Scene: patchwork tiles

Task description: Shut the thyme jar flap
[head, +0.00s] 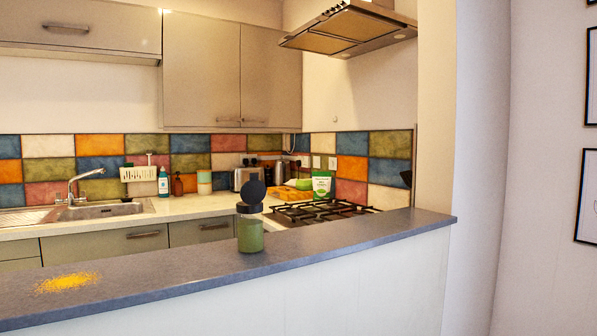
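The thyme jar (250,234) stands upright on the grey ledge in the middle of the head view. It is clear with green contents and a dark cap. Its round dark flap (255,191) stands up above the cap, so the jar is open. Neither of my grippers shows in the head view.
The grey ledge (350,232) tops a white half wall. A patch of yellow powder (68,282) lies on it at the left. Behind are a gas hob (318,211), a toaster (248,177) and a sink (105,209). The ledge around the jar is clear.

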